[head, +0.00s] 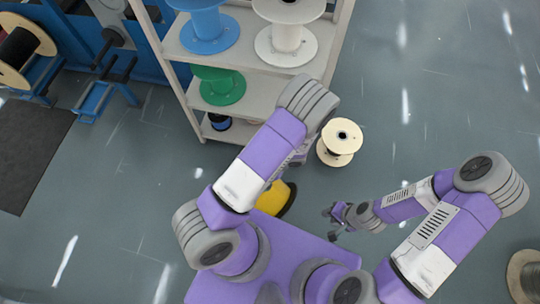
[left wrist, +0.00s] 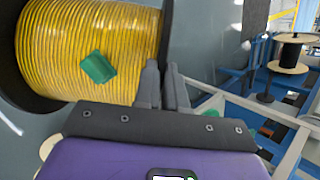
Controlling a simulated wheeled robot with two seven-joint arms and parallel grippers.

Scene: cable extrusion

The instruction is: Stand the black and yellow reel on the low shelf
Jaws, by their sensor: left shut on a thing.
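The black and yellow reel (head: 268,203) is low in front of the shelf rack in the head view, partly hidden by my left arm. In the left wrist view its yellow winding (left wrist: 85,40) fills the upper left, with a green patch on it. My left gripper (left wrist: 160,85) is shut on the reel's flange at the right end of the winding. In the head view the left gripper is hidden behind its arm. My right gripper (head: 331,224) is open and empty, right of the reel. The low shelf (head: 232,137) is the rack's bottom board, partly hidden by my left arm.
A small blue and black reel (head: 220,121) stands at the low shelf's left. A green reel (head: 221,88) is above it; blue (head: 210,30) and white (head: 287,38) reels are higher. A cream reel (head: 340,142) stands on the floor right of the rack. Floor at right is mostly clear.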

